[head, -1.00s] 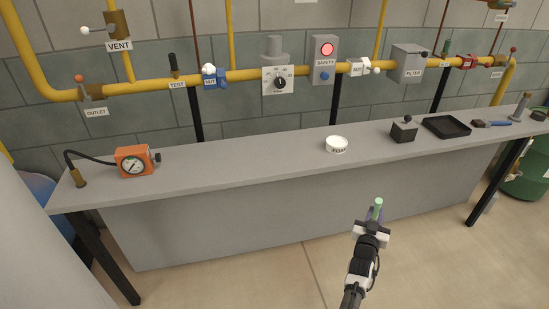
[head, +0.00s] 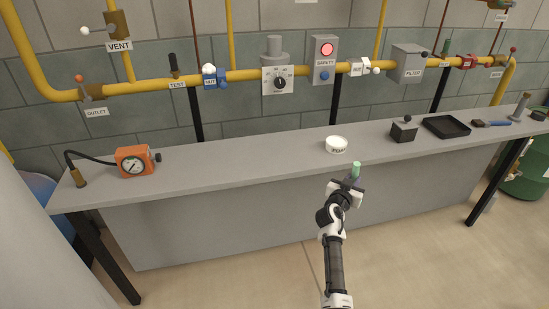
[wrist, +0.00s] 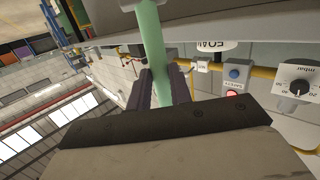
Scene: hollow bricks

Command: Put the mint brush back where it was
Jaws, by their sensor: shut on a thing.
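The mint brush (head: 356,168) shows in the head view as a short pale-green piece sticking up from my gripper (head: 352,182). In the wrist view its mint handle (wrist: 153,45) runs between the two dark fingers of my gripper (wrist: 162,90), which is shut on it. The brush's bristle end cannot be made out. In the head view the brush appears at the front edge of the grey bench (head: 240,165), below and slightly right of a small white round pot (head: 337,145) with a dark label.
On the bench stand an orange gauge (head: 135,161) at left, a dark box (head: 404,130), a black tray (head: 447,127) and a blue-handled brush (head: 491,123) at right. Yellow pipes with valves run along the wall behind. The bench between gauge and pot is clear.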

